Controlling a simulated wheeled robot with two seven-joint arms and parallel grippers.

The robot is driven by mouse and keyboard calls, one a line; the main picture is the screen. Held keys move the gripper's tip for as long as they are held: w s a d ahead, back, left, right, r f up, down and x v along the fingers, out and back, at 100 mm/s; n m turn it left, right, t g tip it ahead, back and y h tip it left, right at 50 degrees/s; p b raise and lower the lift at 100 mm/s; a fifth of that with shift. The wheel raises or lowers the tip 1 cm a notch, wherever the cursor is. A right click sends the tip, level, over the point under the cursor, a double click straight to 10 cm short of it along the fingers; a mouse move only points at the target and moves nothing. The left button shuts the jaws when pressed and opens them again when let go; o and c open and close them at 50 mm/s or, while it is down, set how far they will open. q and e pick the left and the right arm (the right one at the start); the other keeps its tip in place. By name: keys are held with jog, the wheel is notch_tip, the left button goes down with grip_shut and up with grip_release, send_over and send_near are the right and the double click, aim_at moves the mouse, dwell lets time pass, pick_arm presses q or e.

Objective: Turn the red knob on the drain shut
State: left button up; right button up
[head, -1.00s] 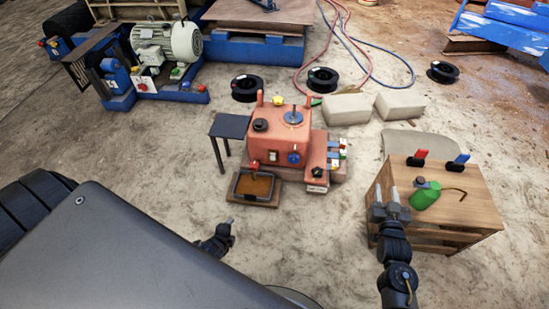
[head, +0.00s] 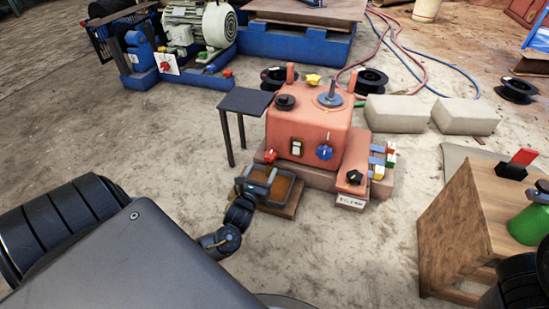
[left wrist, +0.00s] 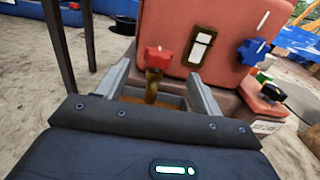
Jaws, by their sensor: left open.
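The red knob (head: 270,156) sits on the drain at the lower left of the orange-red machine (head: 308,130). In the left wrist view the red knob (left wrist: 158,56) tops a brown drain pipe (left wrist: 152,84). My left gripper (head: 260,180) is open over the drain tray (head: 285,205), just in front of the knob. In the left wrist view its fingers (left wrist: 160,88) stand either side of the pipe and knob, apart from them as far as I can tell. My right gripper is out of view; only part of my right arm shows at the lower right.
A small dark stand (head: 246,101) is left of the machine. A blue knob (head: 324,152) and a black knob (head: 354,177) are to the right. A wooden cabinet (head: 480,225) with a green can (head: 530,226) stands at right. Open floor lies between.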

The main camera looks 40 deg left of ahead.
aim_at(272, 151)
pick_arm(q)
jog(key=shift+w, duration=0.1)
jog(key=b+x, duration=0.6)
jog(key=x, duration=0.3)
jog(key=shift+a+f, duration=0.1)
jog(key=shift+f, duration=0.05)
jog(key=shift+w+a+b, duration=0.2)
jog(key=shift+w+b, duration=0.3)
jog(key=shift+w, duration=0.1)
jog(key=shift+w+r, duration=0.15)
jog(key=shift+r, duration=0.05)
jog(key=c, duration=1)
